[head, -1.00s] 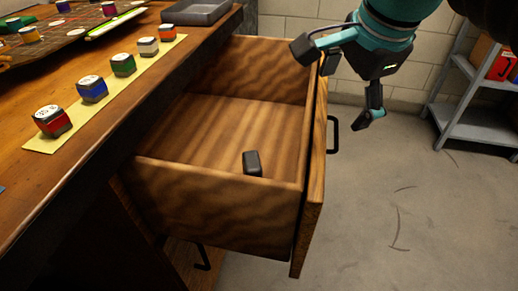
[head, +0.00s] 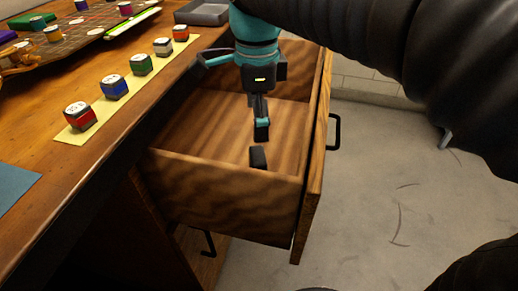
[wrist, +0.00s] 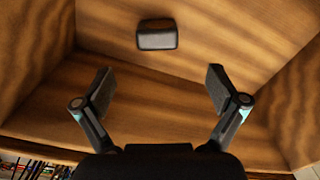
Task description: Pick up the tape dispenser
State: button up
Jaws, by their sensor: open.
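A small black rounded block (head: 258,158) lies in the open wooden drawer near its front-side wall. It is the only object seen in the drawer, and I cannot tell surely that it is the tape dispenser. In the wrist view the block (wrist: 157,40) lies on the drawer floor, beyond the fingertips and roughly centred between them. My gripper (wrist: 160,84) is open and empty. In the head view my gripper (head: 238,95) hangs over the drawer, with one finger just above the block and apart from it.
The drawer walls (head: 225,195) stand close around the gripper. Grey floor (head: 385,190) is free on the right.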

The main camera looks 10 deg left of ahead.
aim_at(258, 154)
jog(key=f, duration=0.6)
jog(key=f+b, duration=0.1)
jog(key=f, duration=0.5)
jog(key=shift+s+d+f, duration=0.1)
jog(key=shift+s+f, duration=0.1)
jog(key=c, duration=1.4)
